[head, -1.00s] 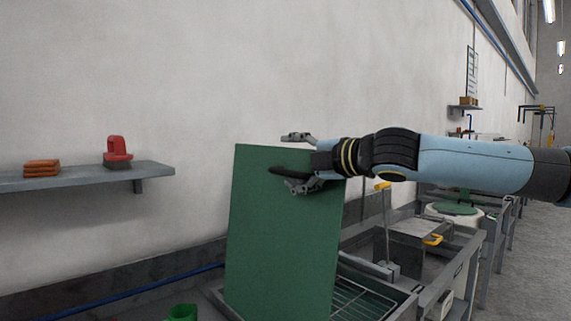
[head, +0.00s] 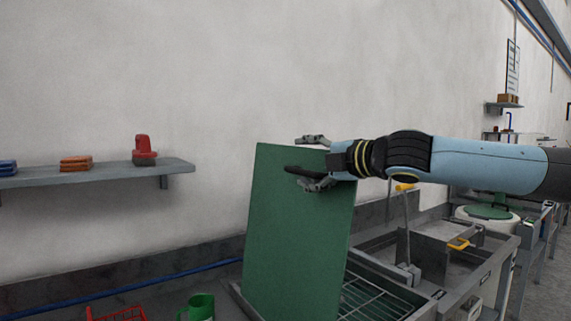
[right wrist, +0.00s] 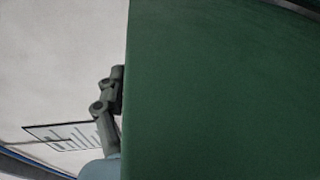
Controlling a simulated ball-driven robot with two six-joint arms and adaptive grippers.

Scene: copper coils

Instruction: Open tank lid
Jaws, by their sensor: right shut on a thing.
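The tank lid (head: 295,235) is a large green panel standing nearly upright above the tank's rear edge in the head view. It fills most of the right wrist view (right wrist: 220,95). My right gripper (head: 303,165) is at the lid's upper right part and shut on it. The exact contact is partly hidden by the fingers. A finger of it shows at the lid's edge in the right wrist view. Beneath the lid, the tank (head: 425,301) shows an open top with a wire rack (head: 375,300) inside. My left gripper is not in view.
A wall shelf (head: 110,175) at left holds orange pads (head: 76,163) and a red tool (head: 144,150). A green mug (head: 200,306) and a red wire basket (head: 120,314) sit at the bottom. A neighbouring grey basin with a yellow handle (head: 458,244) lies to the right.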

